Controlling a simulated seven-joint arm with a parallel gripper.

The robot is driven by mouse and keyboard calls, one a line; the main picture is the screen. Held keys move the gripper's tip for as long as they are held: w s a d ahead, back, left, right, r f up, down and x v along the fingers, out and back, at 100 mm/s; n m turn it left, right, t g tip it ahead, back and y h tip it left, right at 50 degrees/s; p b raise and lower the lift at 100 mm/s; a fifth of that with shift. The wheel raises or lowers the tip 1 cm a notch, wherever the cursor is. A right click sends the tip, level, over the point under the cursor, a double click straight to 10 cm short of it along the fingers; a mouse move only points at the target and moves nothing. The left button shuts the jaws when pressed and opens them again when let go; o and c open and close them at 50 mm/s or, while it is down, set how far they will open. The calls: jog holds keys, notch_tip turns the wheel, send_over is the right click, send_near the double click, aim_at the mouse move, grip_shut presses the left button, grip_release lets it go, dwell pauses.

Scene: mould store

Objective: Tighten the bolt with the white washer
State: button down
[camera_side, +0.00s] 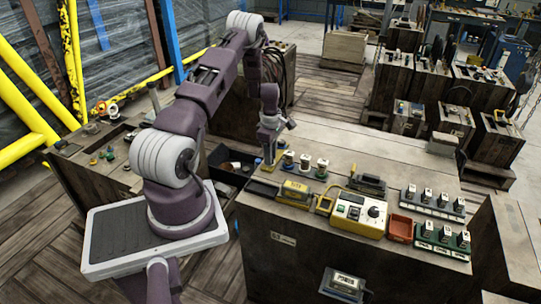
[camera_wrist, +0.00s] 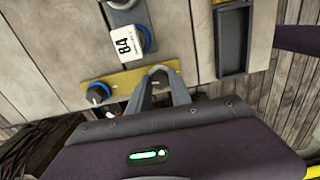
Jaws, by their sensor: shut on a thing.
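My gripper (camera_side: 268,148) points down at the left end of the row on the bench. In the wrist view my gripper (camera_wrist: 160,76) has its grey fingers closed at the right end of a yellow plate (camera_wrist: 130,81). A dark bolt with a blue washer (camera_wrist: 98,93) stands at the plate's left end. The yellow plate (camera_side: 270,166) also shows in the side view, below my gripper.
Posts with white numbered caps (camera_side: 305,160) stand close to the right of my gripper; one marked 84 (camera_wrist: 126,42) shows nearby. A yellow-and-white meter box (camera_side: 358,213), a red tray (camera_side: 401,228) and racks of capped posts (camera_side: 432,202) lie further right.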

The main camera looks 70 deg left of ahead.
jog(key=m, duration=0.4)
jog(key=shift+r+m, duration=0.1)
jog(key=shift+m, duration=0.2)
jog(key=m, duration=0.4)
jog(key=shift+m, duration=0.3)
jog(key=m, duration=0.4)
jog(key=shift+m, duration=0.3)
jog(key=m, duration=0.4)
jog(key=shift+s, duration=0.1)
jog(key=m, duration=0.4)
jog(key=shift+a, duration=0.1)
jog(key=m, duration=0.4)
jog(key=shift+m, duration=0.3)
jog(key=m, duration=0.3)
jog(key=shift+m, duration=0.3)
jog(key=shift+a+m, duration=0.1)
jog(key=shift+m, duration=1.9)
